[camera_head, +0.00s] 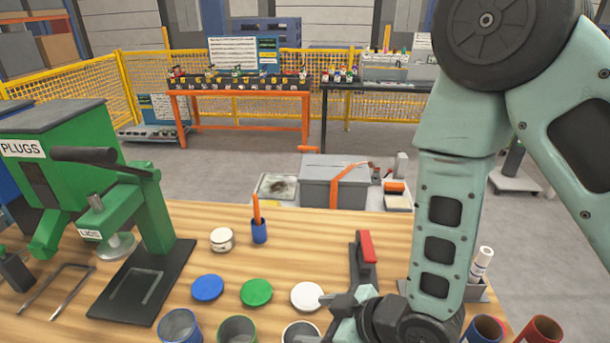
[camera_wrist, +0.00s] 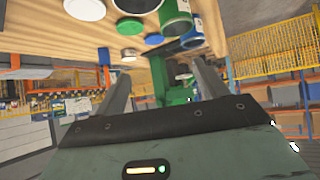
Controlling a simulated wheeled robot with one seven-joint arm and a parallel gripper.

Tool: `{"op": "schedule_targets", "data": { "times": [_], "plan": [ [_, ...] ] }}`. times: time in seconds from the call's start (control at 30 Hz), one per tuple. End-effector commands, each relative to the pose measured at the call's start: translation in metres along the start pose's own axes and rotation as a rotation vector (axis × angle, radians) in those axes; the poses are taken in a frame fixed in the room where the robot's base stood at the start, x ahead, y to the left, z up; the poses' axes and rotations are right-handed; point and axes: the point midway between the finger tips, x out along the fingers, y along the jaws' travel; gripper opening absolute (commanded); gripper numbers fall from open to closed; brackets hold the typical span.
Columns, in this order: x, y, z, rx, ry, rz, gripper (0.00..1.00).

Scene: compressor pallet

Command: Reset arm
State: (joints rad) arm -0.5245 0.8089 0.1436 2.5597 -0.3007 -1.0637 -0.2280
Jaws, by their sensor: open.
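My gripper (camera_wrist: 160,85) shows in the wrist view with its two dark fingers spread apart and nothing between them. Through and beyond the fingers I see the green machine and the wooden bench, tilted in the picture. In the head view my pale green arm hangs down on the right side, over the bench's front right part. Its dark wrist end is low in the picture, close to the white lid (camera_head: 307,296) and the cups. My fingertips cannot be made out clearly there.

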Motion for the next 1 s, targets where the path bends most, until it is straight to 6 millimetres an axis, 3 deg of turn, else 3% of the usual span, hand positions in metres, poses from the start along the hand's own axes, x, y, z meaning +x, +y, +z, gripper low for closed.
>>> {"op": "schedule_targets", "data": {
  "times": [0.17, 0.37, 0.7, 0.83, 1.0],
  "plan": [
    [-0.019, 0.013, -0.004, 0.052, -0.192, 0.049, 0.72],
    [-0.064, 0.012, -0.002, 0.149, -0.416, 0.094, 0.72],
    [-0.161, -0.026, 0.013, 0.334, -0.747, 0.13, 0.72],
    [-0.183, -0.039, 0.016, 0.371, -0.813, 0.131, 0.72],
    [-0.192, -0.044, 0.018, 0.385, -0.843, 0.129, 0.72]
  ]
}}
